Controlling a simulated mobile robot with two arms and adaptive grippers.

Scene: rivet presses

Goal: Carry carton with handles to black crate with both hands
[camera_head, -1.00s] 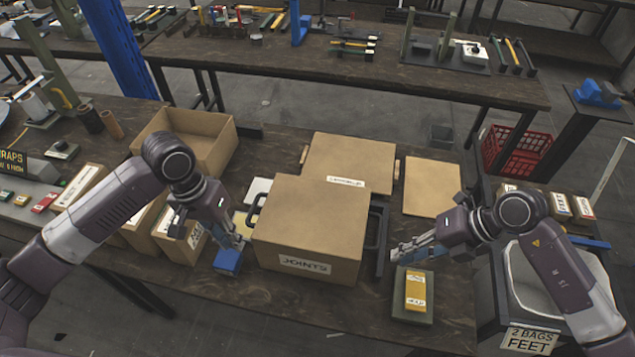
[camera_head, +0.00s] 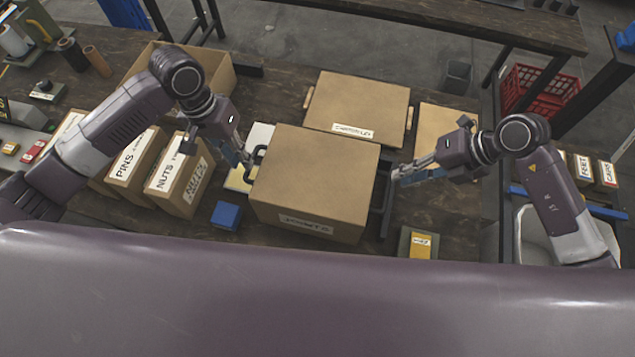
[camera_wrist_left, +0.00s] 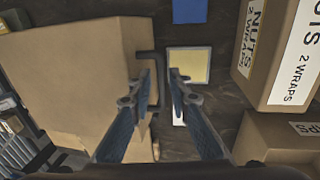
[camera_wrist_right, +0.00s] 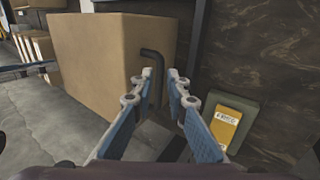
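The closed brown carton with handles (camera_head: 315,175) stands on the dark bench, with a label on its front. It has a black handle on its left side (camera_head: 258,156) and one on its right (camera_head: 385,172). No black crate can be identified for certain.
Another carton (camera_head: 358,105) stands behind. A blue box (camera_head: 226,215) and labelled cartons (camera_head: 180,180) are to the left. A box with a yellow label (camera_head: 418,243) is at front right. A red crate (camera_head: 535,90) stands beyond the bench.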

